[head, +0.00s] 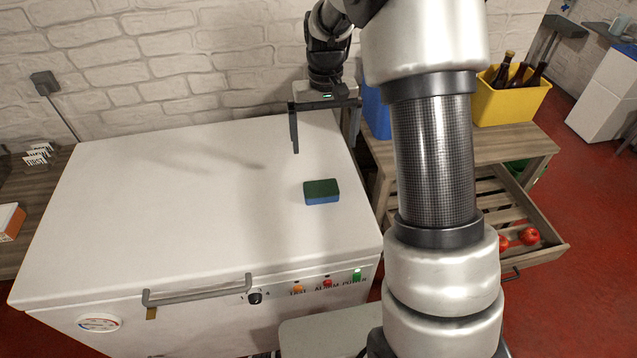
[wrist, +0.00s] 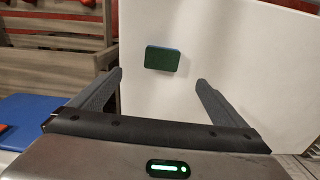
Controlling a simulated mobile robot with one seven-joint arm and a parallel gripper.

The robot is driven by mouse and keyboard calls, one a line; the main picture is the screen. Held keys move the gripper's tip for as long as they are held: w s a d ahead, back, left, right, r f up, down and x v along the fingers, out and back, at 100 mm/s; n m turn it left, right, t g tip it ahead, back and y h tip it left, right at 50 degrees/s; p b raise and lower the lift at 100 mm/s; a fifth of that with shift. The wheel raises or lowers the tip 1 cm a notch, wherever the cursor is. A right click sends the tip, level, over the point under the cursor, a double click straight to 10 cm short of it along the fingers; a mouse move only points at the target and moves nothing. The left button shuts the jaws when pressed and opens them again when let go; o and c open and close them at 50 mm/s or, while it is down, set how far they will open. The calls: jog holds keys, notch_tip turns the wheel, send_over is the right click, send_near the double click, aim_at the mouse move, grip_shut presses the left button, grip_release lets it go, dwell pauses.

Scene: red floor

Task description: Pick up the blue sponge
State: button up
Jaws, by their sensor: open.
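The blue sponge (head: 321,192) has a dark green top and lies flat on the white chest freezer lid (head: 190,190), near its right side. In the wrist view the sponge (wrist: 162,58) shows its green face, beyond and between the two fingertips. My gripper (head: 325,125) is open and empty above the back right of the lid, behind the sponge in the head view. Its fingers also show in the wrist view (wrist: 160,78), apart from the sponge.
A wooden slatted table (head: 500,150) stands right of the freezer, with a yellow crate (head: 510,100) of bottles and a blue object (head: 376,112). Red apples (head: 528,236) lie in its lower drawer. A brick wall (head: 150,60) is behind. The lid around the sponge is clear.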

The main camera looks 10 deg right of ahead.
send_over(321, 188)
jog(key=f, duration=1.1)
jog(key=shift+s+d+f, duration=0.15)
jog(key=shift+d+f, duration=0.05)
jog(key=shift+d, duration=0.1)
jog(key=shift+w+a+f+p, duration=0.15)
jog(key=shift+f+p, duration=0.1)
jog(key=shift+f, duration=1.05)
jog(key=shift+w+a+f+p, duration=0.1)
jog(key=shift+f+p, duration=0.15)
jog(key=shift+f, duration=1.05)
jog(key=c, duration=1.1)
